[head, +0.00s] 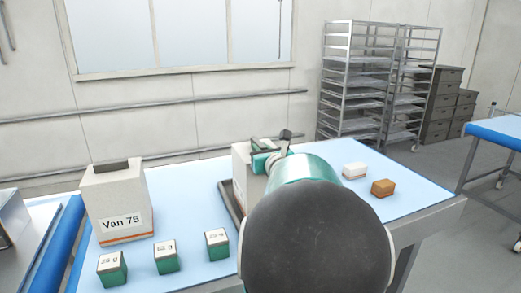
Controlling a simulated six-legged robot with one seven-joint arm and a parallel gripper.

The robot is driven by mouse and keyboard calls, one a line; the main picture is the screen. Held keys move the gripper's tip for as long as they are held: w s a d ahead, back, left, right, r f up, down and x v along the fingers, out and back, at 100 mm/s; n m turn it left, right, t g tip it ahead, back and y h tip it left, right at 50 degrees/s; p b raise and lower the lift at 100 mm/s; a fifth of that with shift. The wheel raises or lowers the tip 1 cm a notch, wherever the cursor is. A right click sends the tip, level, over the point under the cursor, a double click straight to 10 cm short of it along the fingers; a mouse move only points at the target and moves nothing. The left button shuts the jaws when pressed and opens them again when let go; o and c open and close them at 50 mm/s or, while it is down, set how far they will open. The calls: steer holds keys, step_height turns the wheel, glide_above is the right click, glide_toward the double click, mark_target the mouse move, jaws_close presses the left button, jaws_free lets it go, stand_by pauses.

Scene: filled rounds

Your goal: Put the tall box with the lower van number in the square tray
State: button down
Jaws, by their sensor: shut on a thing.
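A tall white box (116,203) labelled "Van 75", with an orange stripe near its base and a dark slot on top, stands upright at the left of the table. A second tall pale box (241,167) is at the middle, mostly hidden behind my arm; its label is not visible. My gripper (270,150) is shut on the top of this second box. The tray (228,199) shows only as a dark rim at its left side, just below the second box. I cannot tell whether the box rests in the tray or hangs above it.
Several small green boxes with gram labels (166,256) stand along the front. A small white block (354,170) and a brown block (383,188) lie at the right. The blue table top (185,205) is clear between Van 75 and the tray.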

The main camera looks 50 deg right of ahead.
steer(key=c, duration=1.3)
jaws_free()
steer(key=shift+s+a, duration=0.1)
steer(key=shift+s, duration=0.05)
steer(key=v, duration=1.1)
steer(key=shift+s+a, duration=0.2)
steer(key=shift+s, duration=0.1)
